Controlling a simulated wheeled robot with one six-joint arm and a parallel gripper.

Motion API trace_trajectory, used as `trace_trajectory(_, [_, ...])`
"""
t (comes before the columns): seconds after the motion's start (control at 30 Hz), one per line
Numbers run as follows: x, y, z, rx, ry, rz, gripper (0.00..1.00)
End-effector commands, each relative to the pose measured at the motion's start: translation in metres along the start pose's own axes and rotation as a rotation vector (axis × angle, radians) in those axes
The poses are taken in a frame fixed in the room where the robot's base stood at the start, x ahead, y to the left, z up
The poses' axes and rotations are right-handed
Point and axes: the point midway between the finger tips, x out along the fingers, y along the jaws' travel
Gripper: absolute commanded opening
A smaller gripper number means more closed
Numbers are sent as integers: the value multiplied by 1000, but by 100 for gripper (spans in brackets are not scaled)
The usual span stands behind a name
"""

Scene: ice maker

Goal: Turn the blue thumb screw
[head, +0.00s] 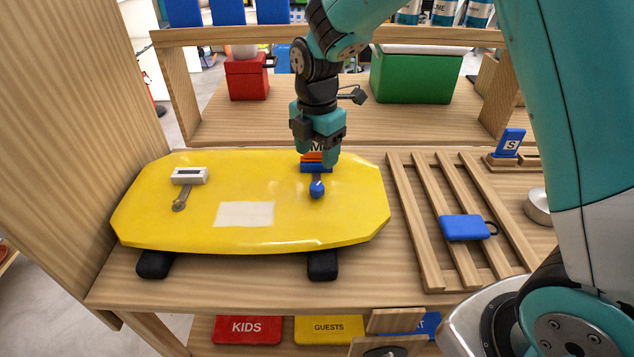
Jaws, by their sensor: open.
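A yellow board (280,222) with cut corners lies on the wooden bench. The small blue knob (317,188) on its right half, at the end of a short grey stem, looks like the blue thumb screw. Behind it is a blue block with an orange layer (313,157), partly hidden by my gripper. My gripper (319,160) is open and points down just behind the blue knob, over the block. Its fingertips are small here, and I cannot tell whether they touch the block.
A white block with a grey stem (189,176) sits on the board's left half. To the right are a slatted rack (430,240) and a blue tagged case (465,228). A red box (247,78) and green box (415,75) stand on the back shelf. A wooden wall (70,120) bounds the left.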

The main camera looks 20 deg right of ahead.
Motion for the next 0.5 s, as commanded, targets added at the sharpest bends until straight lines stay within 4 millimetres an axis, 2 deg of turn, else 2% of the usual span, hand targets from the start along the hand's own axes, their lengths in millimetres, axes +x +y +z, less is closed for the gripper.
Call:
trace_trajectory(0.03, [13,-1,0,0,2,-6,61])
trace_trajectory(0.2, [49,-1,0,0,1,-5,61])
trace_trajectory(0.33, [70,-1,0,0,1,-3,61])
trace_trajectory(0.5, [85,0,0,1,1,-1,61])
